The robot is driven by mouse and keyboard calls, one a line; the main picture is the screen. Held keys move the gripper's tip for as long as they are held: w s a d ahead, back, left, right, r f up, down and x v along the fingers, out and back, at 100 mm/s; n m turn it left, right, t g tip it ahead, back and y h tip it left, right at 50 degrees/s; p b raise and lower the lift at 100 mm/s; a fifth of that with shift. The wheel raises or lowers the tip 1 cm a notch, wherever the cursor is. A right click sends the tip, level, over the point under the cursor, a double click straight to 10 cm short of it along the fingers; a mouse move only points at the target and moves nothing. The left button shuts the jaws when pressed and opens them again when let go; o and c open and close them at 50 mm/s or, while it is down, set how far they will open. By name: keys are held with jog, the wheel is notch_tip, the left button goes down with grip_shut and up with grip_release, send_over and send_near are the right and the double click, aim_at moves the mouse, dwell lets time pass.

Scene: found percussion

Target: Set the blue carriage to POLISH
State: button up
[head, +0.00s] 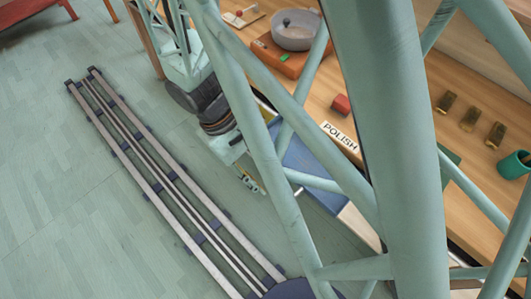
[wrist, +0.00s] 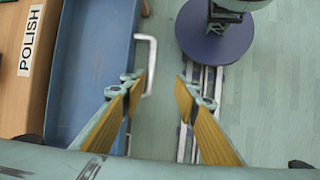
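The blue carriage (wrist: 90,75) is a long blue tray-like body beside the wooden bench in the wrist view, with a pale bar handle (wrist: 150,65) on its right side. In the head view the carriage (head: 302,160) is partly hidden behind green struts. A white POLISH label (wrist: 33,40) is on the bench left of the carriage; it also shows in the head view (head: 340,136). My gripper (wrist: 158,80) is open and empty, with gold-padded fingers apart. The handle appears near its left fingertip; I cannot tell whether they touch. In the head view my gripper (head: 250,180) hangs left of the carriage.
The bench (head: 385,65) holds a red block (head: 341,104), a grey bowl (head: 296,30), several brass pieces (head: 470,118) and a teal cup (head: 515,164). Floor rails (head: 165,175) run left of it. Green struts block much of the head view.

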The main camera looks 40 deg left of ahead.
jog(key=s+a, duration=0.2)
jog(key=a, duration=0.4)
jog(key=shift+s+a+r, duration=0.15)
jog(key=shift+s+r, duration=0.25)
jog(key=shift+r, duration=0.05)
jog(key=shift+w, duration=0.1)
jog(key=c, duration=0.3)
jog(key=shift+s+d+f+n, duration=0.25)
jog(key=shift+d+f+n, duration=0.2)
jog(key=shift+d+n, duration=0.05)
jog(key=shift+c, duration=0.3)
jog(key=s+d+f+n+t+h+p, duration=0.15)
jog(key=d+n+t, duration=0.3)
jog(key=n, duration=0.55)
jog(key=s+d+f+n+t+h, duration=0.2)
jog(key=d+f+n+t, duration=0.15)
jog(key=n+t, duration=0.45)
jog(key=s+a+n+t+y, duration=0.1)
jog(key=n+t+y, duration=0.1)
jog(key=n, duration=0.4)
jog(key=s+a+n+t+y, duration=0.1)
jog(key=s+n+t+y, duration=0.1)
jog(key=n, duration=0.4)
jog(key=s+a+n+t+y+p, duration=0.1)
jog(key=n+t+y, duration=0.1)
jog(key=n+y, duration=0.2)
jog(key=shift+s+a+f+n, duration=0.1)
jog(key=shift+s+a+n, duration=0.25)
jog(key=shift+n, duration=0.55)
jog(key=shift+w+h, duration=0.25)
